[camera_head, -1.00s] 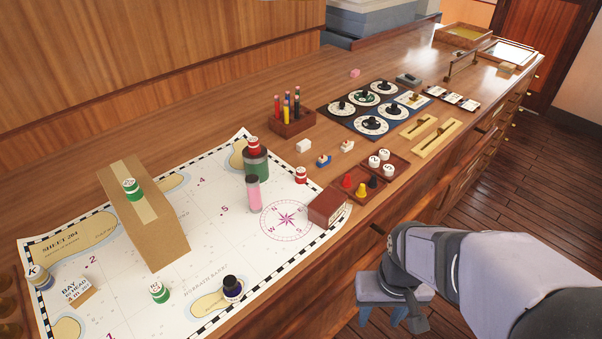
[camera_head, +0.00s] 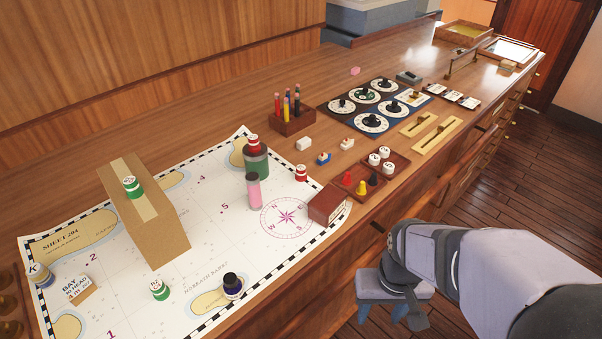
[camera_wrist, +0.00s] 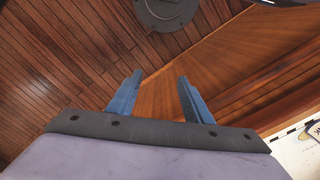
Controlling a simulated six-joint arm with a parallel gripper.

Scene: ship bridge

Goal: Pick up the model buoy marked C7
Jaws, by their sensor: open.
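Several small model buoys stand on and around the chart. A green and white buoy (camera_head: 132,187) is on top of the cardboard box (camera_head: 166,230). Another green and white buoy (camera_head: 159,290) stands on the chart in front of that box. A red and white buoy (camera_head: 301,173) stands near the chart's right edge. Another red buoy (camera_head: 253,146) sits on top of a dark green jar (camera_head: 256,165). Their marks are too small to read as C7. My gripper (camera_head: 383,318) is low, off the counter's front edge. In the wrist view my gripper (camera_wrist: 160,76) is open and empty.
A pink bottle (camera_head: 254,190), a dark blue bottle (camera_head: 232,286) and a dark red box (camera_head: 328,205) stand on the chart (camera_head: 205,235). A pencil holder (camera_head: 293,124) and compartment trays (camera_head: 362,184) stand further right. The counter's front edge lies between my gripper and the chart.

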